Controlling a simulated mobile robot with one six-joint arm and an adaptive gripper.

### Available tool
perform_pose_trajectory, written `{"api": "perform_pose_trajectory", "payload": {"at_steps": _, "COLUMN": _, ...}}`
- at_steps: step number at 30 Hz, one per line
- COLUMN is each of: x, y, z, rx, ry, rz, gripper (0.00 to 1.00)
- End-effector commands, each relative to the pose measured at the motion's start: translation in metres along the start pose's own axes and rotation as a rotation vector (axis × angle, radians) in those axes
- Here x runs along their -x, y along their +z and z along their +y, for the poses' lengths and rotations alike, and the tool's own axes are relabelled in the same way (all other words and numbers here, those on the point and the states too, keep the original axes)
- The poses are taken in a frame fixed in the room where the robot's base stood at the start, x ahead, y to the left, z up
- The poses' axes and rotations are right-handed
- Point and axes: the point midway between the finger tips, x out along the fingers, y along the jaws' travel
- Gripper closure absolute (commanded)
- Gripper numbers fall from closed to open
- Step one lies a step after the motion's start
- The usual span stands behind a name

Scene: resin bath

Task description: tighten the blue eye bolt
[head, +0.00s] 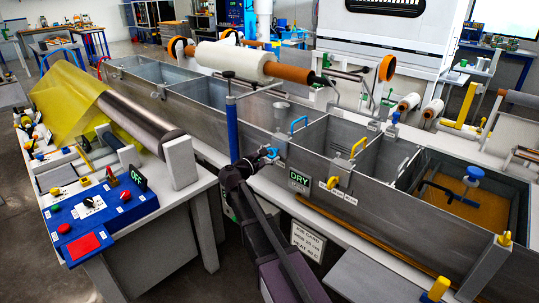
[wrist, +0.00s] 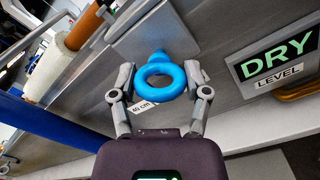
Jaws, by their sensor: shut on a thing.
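The blue eye bolt (wrist: 160,68) is a bright blue ring on a blue shank, set against a grey metal plate on the bath's wall in the wrist view. My gripper (wrist: 160,76) has one finger on each side of the ring and is shut on it. In the head view, the eye bolt (head: 272,153) is small at the tip of my gripper (head: 264,155), in front of the long metal bath (head: 335,190). The far end of its shank is hidden, so I cannot tell how deep it sits.
A DRY level sign (wrist: 285,62) is right of the eye bolt, and a 40 cm label (wrist: 143,105) is just below it. A blue post (head: 232,125) stands close left of my gripper. A control table (head: 140,225) with a blue panel is further left.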

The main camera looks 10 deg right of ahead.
Motion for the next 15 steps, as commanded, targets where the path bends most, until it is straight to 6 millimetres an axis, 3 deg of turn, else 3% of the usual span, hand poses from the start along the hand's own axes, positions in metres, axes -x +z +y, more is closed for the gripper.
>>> {"api": "perform_pose_trajectory", "payload": {"at_steps": 15, "x": -0.0017, "y": 0.0012, "z": -0.0017, "rx": -0.444, "ry": -0.006, "rz": -0.004, "gripper": 0.86}}
